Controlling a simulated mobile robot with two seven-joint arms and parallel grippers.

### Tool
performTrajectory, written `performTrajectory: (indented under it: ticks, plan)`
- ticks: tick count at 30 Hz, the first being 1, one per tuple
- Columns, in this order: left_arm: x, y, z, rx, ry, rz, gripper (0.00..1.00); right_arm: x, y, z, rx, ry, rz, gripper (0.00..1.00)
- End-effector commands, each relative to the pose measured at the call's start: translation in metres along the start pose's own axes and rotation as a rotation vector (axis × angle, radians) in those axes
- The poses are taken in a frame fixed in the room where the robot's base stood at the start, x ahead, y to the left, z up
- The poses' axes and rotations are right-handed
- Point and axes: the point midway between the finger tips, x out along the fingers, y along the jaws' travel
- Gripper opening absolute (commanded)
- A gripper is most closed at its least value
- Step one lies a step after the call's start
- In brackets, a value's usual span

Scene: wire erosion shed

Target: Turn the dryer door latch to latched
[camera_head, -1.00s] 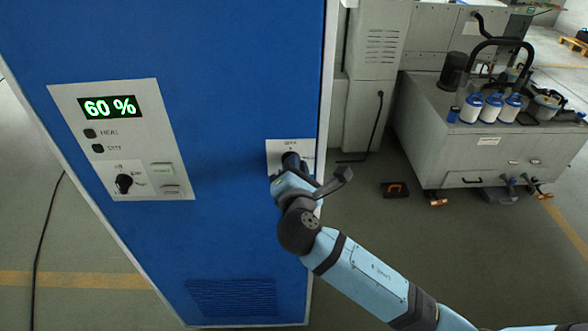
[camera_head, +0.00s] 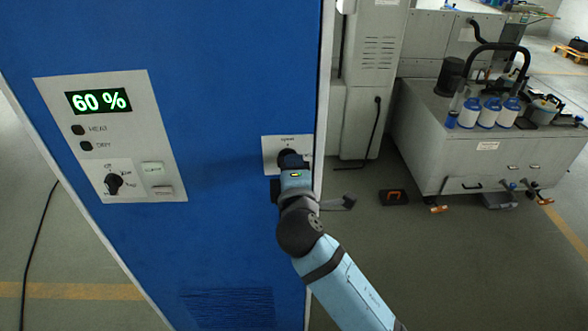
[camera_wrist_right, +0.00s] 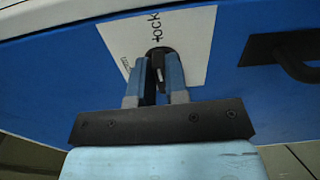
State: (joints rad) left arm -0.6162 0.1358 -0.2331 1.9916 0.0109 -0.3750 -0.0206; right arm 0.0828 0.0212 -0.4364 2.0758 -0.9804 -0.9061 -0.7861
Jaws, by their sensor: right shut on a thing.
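The blue dryer cabinet (camera_head: 225,80) fills the left and middle of the head view. Its latch is a dark knob (camera_head: 287,153) on a white label plate (camera_head: 270,142) near the door's right edge. My right gripper (camera_head: 290,162) is at this knob. In the right wrist view the two fingers of my right gripper (camera_wrist_right: 158,72) are shut on the knob (camera_wrist_right: 157,58), in front of the plate (camera_wrist_right: 195,45) with its partly hidden lettering. The fingers cover most of the knob, so its exact angle is hard to tell. My left gripper is out of view.
A control panel (camera_head: 110,135) with a "60 %" display sits on the left of the dryer. A dark handle (camera_wrist_right: 290,55) shows beside the plate in the wrist view. A grey machine with bottles (camera_head: 480,150) stands at right. A small dark case (camera_head: 393,197) lies on the floor.

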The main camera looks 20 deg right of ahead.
Motion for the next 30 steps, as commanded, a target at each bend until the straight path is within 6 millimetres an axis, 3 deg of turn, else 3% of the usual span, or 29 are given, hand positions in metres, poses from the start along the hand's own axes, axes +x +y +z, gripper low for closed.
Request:
performTrajectory:
  ticks: [19, 20, 22, 30]
  plan:
    - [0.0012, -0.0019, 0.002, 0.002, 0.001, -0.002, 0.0, -0.0001, -0.0007, -0.0002, 0.048, 0.001, -0.001, 0.0]
    - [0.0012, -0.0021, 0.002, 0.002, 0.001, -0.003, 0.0, -0.0001, -0.0007, -0.0002, 0.048, 0.001, -0.001, 0.21]
    - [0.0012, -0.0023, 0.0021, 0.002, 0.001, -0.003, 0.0, -0.0001, -0.0007, -0.0002, 0.047, 0.001, -0.001, 0.37]
    - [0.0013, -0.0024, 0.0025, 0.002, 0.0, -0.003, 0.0, -0.0001, -0.0005, -0.0002, 0.046, 0.0, -0.001, 0.4]
